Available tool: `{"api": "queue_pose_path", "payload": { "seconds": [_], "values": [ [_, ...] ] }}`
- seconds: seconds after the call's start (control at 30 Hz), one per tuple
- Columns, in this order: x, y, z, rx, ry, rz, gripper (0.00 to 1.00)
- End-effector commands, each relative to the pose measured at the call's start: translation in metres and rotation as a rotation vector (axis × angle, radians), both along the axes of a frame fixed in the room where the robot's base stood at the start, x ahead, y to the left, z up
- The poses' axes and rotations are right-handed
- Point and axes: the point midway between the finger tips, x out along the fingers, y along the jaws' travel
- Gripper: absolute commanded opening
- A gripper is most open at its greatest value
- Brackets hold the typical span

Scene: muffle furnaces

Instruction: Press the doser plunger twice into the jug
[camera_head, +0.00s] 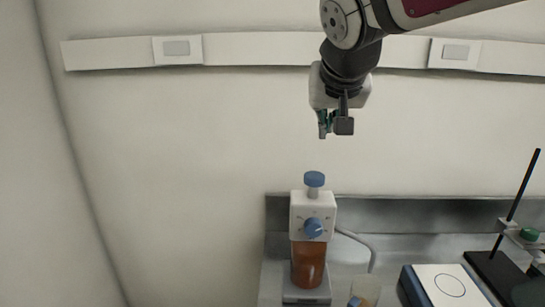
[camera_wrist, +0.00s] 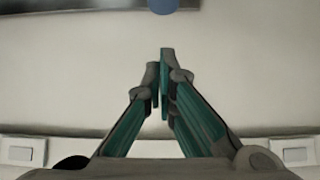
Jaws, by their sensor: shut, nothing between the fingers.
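The doser (camera_head: 313,215) stands on the bench, a white head with a blue knob on an amber bottle. Its plunger (camera_head: 314,180) has a blue cap and stands raised on top. The blue cap also shows at the top edge of the wrist view (camera_wrist: 163,5). A small clear vessel (camera_head: 366,290), probably the jug, is at the lower right of the doser, partly cut off by the frame edge. My gripper (camera_head: 334,128) hangs above the plunger, slightly to the right, apart from it. Its fingers are shut and empty in the wrist view (camera_wrist: 162,85).
A blue and white plate device (camera_head: 445,286) and a stand with a black rod (camera_head: 522,185) are at right. A wall rail (camera_head: 250,48) with sockets runs behind my arm. The air around my gripper is clear.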

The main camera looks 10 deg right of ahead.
Motion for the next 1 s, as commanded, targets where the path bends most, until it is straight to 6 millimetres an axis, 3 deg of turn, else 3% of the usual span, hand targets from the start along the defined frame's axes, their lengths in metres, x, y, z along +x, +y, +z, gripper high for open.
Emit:
{"api": "queue_pose_path", "payload": {
  "seconds": [0.37,0.8,1.0],
  "values": [
    [0.013,-0.003,-0.015,0.000,0.004,-0.001,0.00],
    [0.071,-0.014,-0.074,-0.001,0.004,-0.001,0.00],
    [0.070,-0.014,-0.101,0.000,0.002,-0.001,0.00]
  ]
}}
